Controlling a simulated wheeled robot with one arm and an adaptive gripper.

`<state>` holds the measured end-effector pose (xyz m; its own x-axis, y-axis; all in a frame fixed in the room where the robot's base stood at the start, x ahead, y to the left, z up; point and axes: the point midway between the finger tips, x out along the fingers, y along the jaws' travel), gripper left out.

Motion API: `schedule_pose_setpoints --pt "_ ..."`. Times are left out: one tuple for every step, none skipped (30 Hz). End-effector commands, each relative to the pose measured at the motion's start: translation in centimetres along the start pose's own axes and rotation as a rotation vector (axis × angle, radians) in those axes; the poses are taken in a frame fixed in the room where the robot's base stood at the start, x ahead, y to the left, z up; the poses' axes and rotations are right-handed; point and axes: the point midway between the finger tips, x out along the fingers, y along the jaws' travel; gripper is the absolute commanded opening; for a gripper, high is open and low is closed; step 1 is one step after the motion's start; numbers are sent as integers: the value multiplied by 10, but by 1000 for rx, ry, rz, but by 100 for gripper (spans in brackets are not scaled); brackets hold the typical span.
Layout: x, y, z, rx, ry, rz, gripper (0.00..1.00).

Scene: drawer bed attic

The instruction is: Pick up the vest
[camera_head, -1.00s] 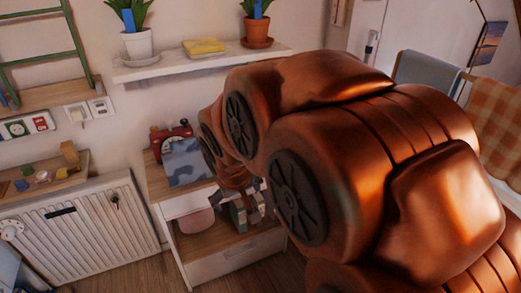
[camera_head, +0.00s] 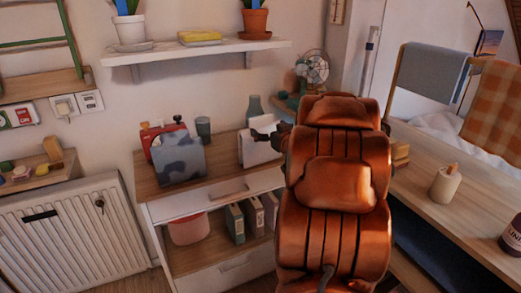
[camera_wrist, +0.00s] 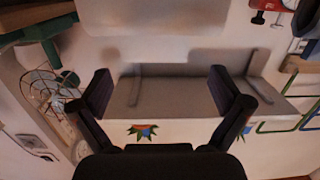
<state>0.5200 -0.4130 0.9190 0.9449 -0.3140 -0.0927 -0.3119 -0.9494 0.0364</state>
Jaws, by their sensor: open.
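No thing is clearly recognisable as a vest. A blue-grey camouflage-patterned item (camera_head: 178,160), which may be the vest, stands on the wooden top of the white drawer unit (camera_head: 180,207), in front of a red object. My gripper (camera_head: 268,136) is partly hidden by my arm in the head view, over the right part of that unit, to the right of the patterned item. In the wrist view my gripper (camera_wrist: 162,92) has its two dark fingers wide apart with nothing between them. The patterned item is not clearly visible there.
A wall shelf (camera_head: 200,52) with potted plants hangs above the unit. A wooden desk (camera_head: 465,205) with a candle-like jar (camera_head: 445,186) is on the right. A radiator (camera_head: 75,235) is left.

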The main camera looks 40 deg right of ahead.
Motion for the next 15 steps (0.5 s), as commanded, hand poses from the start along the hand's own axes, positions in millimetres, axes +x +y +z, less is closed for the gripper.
schedule_pose_setpoints --pt "-1 7 9 11 23 -10 100" --pt "-2 8 9 16 38 -20 100" --pt "-2 10 9 23 57 -29 100" --pt "-3 10 9 26 66 -35 100" --pt "-3 11 9 29 74 -41 100" --pt "-4 12 8 32 83 -46 100" --pt "-3 12 8 33 89 -50 100" --pt "-2 12 7 34 93 -52 100" --pt "0 12 6 35 96 -55 100" --pt "3 11 6 35 96 -56 100" --pt "6 11 6 35 96 -57 100" --pt "10 10 6 34 95 -56 100" --pt "13 10 5 34 95 -55 100" --pt "16 10 5 34 95 -55 100" --pt "19 10 5 34 95 -55 100"
